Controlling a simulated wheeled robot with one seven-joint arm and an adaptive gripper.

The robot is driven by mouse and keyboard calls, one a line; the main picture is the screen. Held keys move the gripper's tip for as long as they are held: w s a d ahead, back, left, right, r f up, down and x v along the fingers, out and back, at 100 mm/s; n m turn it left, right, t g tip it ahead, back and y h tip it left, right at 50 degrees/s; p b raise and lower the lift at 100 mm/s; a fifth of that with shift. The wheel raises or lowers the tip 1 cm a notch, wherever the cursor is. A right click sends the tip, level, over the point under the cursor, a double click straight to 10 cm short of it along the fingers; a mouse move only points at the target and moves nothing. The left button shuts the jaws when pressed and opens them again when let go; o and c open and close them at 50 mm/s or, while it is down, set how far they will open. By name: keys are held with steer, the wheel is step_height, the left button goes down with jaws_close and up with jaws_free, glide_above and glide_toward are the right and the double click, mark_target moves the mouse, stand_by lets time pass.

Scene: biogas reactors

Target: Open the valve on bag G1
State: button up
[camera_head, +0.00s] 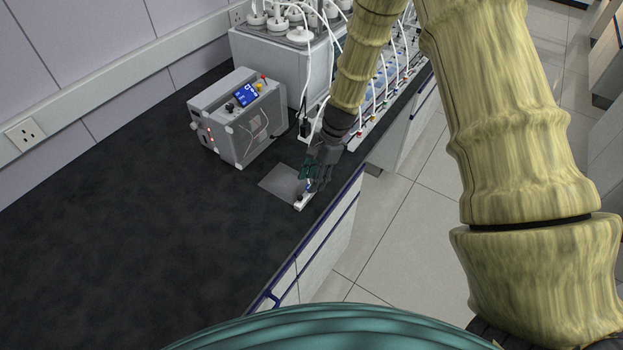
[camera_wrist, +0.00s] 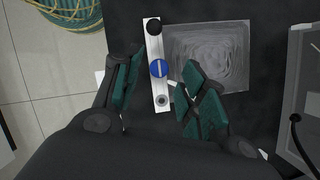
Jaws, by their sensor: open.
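A flat grey bag (camera_head: 279,180) lies on the dark bench top; it also shows in the wrist view (camera_wrist: 215,50). No G1 label is readable on it. A white strip (camera_wrist: 154,35) runs along the bag's left side in the wrist view. It carries a round blue valve (camera_wrist: 158,69) with a pale bar across it, a black knob (camera_wrist: 154,27) and a small grey fitting (camera_wrist: 162,100). My gripper (camera_wrist: 159,72) is open and empty, with its green-padded fingers on either side of the strip near the blue valve. In the head view, my gripper (camera_head: 316,174) partly covers the strip (camera_head: 304,201).
A grey instrument box (camera_head: 238,118) with a blue screen stands left of the bag. Behind it is a white unit (camera_head: 285,65) with tubes. A row of coloured valves (camera_head: 372,112) lines the bench behind my gripper. The bench front-left is clear.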

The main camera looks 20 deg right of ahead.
steer(key=shift+x, duration=0.75)
steer(key=shift+c, duration=0.4)
jaws_close()
